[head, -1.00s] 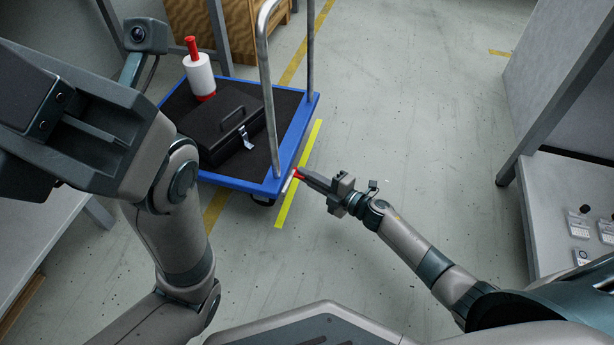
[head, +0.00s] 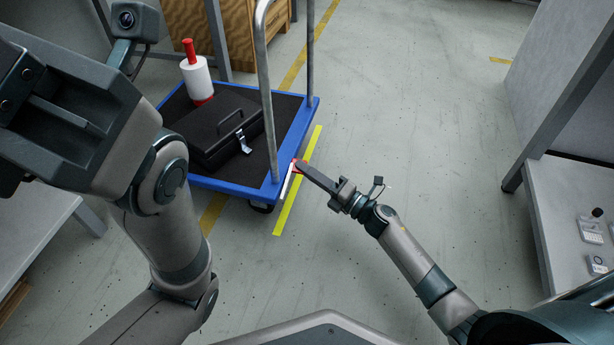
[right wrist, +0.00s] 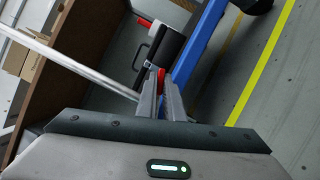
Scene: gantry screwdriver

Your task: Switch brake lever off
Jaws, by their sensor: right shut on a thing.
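The brake lever (head: 287,184) is a thin light bar with a red end at the near right corner of the blue cart (head: 232,187). My right gripper (head: 298,164) is at that corner, with its fingers shut on the lever's red end. In the right wrist view the gripper's fingers (right wrist: 166,92) are close together with a bit of red at their tips; the exact grip is too small to see. My left arm fills the left of the head view; its fingertips are not visible.
The cart carries a black toolbox (head: 225,130) and a white roll with a red handle (head: 197,78). A metal push bar (head: 267,100) rises from the cart. A yellow floor line (head: 298,180) runs beside it. A bench (head: 570,210) stands right; the middle floor is clear.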

